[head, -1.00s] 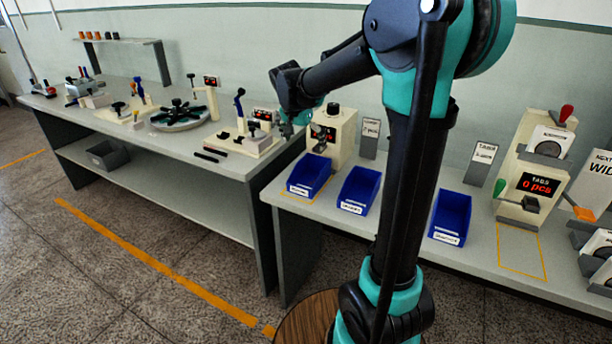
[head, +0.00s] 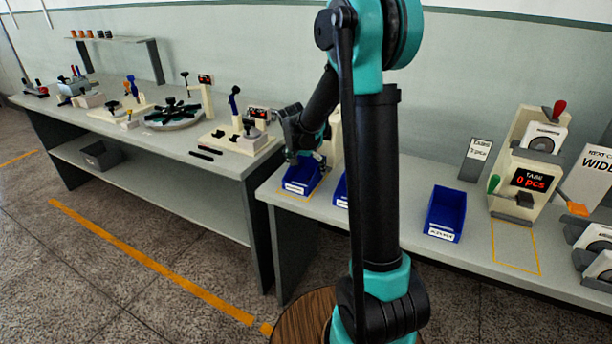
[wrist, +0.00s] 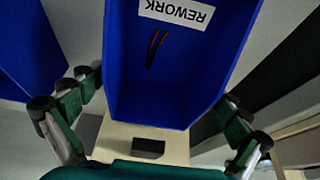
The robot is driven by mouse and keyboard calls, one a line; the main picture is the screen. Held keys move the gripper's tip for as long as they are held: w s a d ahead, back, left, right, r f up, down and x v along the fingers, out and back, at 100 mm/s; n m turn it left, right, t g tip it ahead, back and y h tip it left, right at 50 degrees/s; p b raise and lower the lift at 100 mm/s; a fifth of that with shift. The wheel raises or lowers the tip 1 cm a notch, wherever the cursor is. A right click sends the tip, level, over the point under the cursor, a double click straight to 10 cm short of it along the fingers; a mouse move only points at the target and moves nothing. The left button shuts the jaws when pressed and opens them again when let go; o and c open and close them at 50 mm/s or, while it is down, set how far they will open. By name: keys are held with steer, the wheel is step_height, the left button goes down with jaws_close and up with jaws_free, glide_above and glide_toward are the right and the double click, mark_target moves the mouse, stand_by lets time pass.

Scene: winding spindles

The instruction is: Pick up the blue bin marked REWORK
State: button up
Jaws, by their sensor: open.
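The blue bin marked REWORK (wrist: 125,75) fills the middle of the wrist view, its label upside down there. Two thin dark pieces (wrist: 155,48) lie inside it. In the head view the leftmost blue bin (head: 299,178) on the right bench lies under my gripper (head: 306,157); its label is too small to read there. In the wrist view my gripper (wrist: 158,90) is open, one finger on each side of the bin. I cannot tell whether the fingers touch its walls.
A second blue bin (wrist: 25,50) stands close beside it; in the head view it (head: 341,190) is partly hidden by my arm. A third blue bin (head: 446,214) stands further right. A cream device (head: 334,140) is behind the REWORK bin. The left bench (head: 190,145) carries several fixtures.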

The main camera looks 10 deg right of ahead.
steer(key=shift+x, duration=0.95)
steer(key=c, duration=1.1)
steer(key=shift+c, duration=0.3)
steer(key=shift+r, duration=0.15)
